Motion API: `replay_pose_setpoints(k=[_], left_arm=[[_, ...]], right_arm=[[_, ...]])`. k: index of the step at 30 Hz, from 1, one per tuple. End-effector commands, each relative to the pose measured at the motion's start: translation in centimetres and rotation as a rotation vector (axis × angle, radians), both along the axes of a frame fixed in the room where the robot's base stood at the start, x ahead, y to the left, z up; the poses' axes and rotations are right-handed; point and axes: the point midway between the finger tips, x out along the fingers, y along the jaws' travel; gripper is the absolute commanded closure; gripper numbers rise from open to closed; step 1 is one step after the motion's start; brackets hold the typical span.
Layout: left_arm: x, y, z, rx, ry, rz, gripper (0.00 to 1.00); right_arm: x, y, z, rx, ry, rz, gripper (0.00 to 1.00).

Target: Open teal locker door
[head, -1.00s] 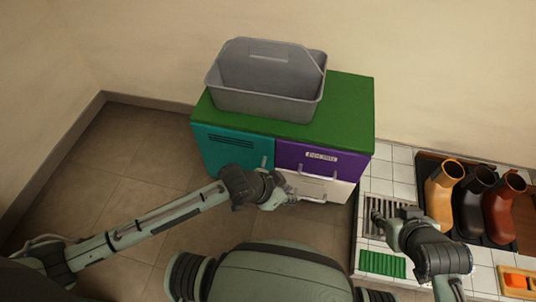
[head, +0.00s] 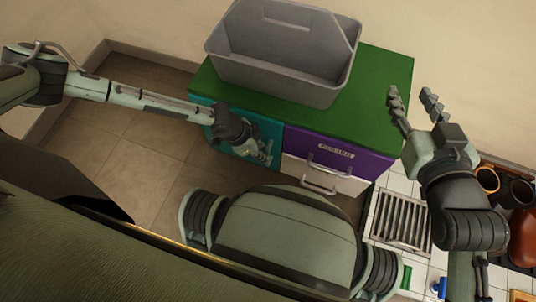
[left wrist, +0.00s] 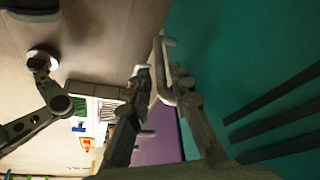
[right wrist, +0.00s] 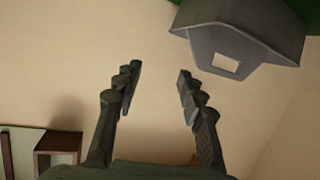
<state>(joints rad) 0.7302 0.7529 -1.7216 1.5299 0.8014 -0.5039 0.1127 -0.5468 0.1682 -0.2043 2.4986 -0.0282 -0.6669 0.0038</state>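The teal locker door (head: 235,128) is the left front of a low cabinet and looks closed. It also shows in the left wrist view (left wrist: 250,60), with dark vent slots. Its pale bar handle (left wrist: 166,72) lies between my left fingers in the left wrist view. My left gripper (head: 264,154) is at the right side of the teal door; in the left wrist view its fingers (left wrist: 160,78) are drawn in close on both sides of the handle. My right gripper (head: 411,96) is raised right of the cabinet, open and empty, as the right wrist view (right wrist: 157,82) also shows.
A grey tote (head: 285,85) stands on the green cabinet top (head: 385,80). A purple drawer (head: 350,157) and a white drawer (head: 325,176) with handles are right of the teal door. A tiled counter with a metal grate (head: 400,222) is at the right. Floor (head: 150,140) is clear at the left.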

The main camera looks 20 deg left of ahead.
Motion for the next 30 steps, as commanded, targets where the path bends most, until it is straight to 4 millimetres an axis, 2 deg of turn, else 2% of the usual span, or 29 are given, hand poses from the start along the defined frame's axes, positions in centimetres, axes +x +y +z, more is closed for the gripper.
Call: replay_pose_setpoints(k=[1,6,12,23,28,30], left_arm=[[0.2,-0.3,-0.9,-0.001,-0.001,-0.001,0.80],[0.5,-0.9,-2.6,0.000,0.000,-0.001,0.80],[0.8,-1.4,-3.8,0.000,-0.002,-0.001,0.80],[0.9,-1.5,-4.0,0.000,-0.002,-0.001,0.80],[0.9,-1.5,-4.0,0.000,-0.002,-0.001,0.98],[0.9,-1.5,-4.0,0.000,-0.002,-0.001,1.00]], right_arm=[[0.2,0.6,0.6,0.018,-0.040,0.011,0.60],[0.5,2.2,3.5,0.077,-0.170,0.040,0.60],[0.5,3.2,5.7,0.122,-0.266,0.059,0.60],[0.4,3.4,6.4,0.135,-0.294,0.064,0.60],[0.4,3.4,6.4,0.134,-0.293,0.064,0.60],[0.4,3.4,6.4,0.134,-0.293,0.064,0.60]])
